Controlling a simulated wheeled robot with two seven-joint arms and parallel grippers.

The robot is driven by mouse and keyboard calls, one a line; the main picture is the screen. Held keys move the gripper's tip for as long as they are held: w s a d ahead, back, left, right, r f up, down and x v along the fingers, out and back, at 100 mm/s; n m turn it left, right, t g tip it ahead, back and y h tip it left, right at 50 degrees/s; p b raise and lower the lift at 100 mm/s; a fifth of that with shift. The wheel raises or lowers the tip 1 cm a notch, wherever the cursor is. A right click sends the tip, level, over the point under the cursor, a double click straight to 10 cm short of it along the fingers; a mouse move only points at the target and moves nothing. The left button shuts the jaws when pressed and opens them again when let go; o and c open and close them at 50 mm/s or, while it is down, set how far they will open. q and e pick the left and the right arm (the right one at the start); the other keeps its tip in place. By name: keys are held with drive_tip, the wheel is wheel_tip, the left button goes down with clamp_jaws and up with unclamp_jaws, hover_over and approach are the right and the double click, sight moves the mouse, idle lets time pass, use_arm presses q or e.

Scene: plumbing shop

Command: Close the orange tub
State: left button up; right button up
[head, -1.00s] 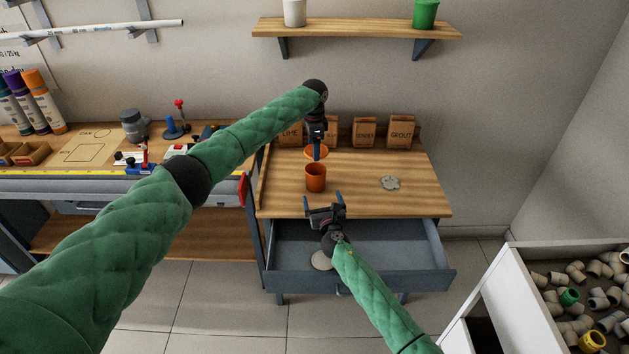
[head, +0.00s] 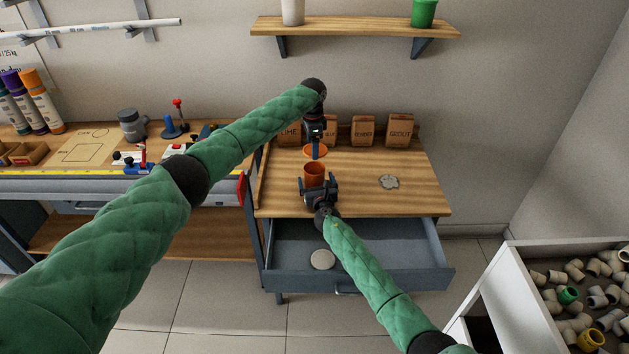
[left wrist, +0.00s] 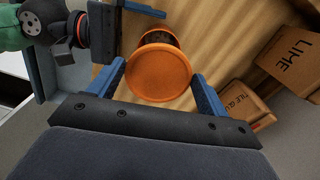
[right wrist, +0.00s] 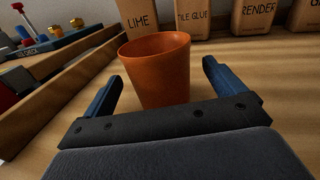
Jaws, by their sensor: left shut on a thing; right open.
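The orange tub (head: 314,172) stands upright and open-topped on the wooden bench top; in the right wrist view the tub (right wrist: 160,68) sits between my right fingers. My right gripper (head: 318,183) is open around the tub's near side, apart from its walls as far as I can see. My left gripper (head: 316,150) is shut on the orange lid (left wrist: 158,73), a round disc. The lid (head: 316,154) is held above and slightly behind the tub. In the left wrist view the tub shows partly hidden behind the lid.
Paper bags (head: 400,129) stand along the bench's back. An open drawer (head: 390,248) with a pale disc (head: 322,260) sticks out below. A bin of pipe fittings (head: 490,300) stands at right.

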sight(314, 171)
drive_tip(key=shift+w+a, duration=0.25)
drive_tip(key=shift+w, duration=0.9)
drive_tip(key=c, duration=1.5)
use_arm(q)
drive_tip(key=shift+a+f, duration=0.1)
drive_tip(key=shift+f, duration=2.35)
use_arm(e)
drive_tip(key=shift+o, duration=0.2)
use_arm(q)
drive_tip(key=shift+f, duration=0.1)
drive_tip(key=shift+f, duration=0.8)
drive_tip(key=shift+f, duration=0.6)
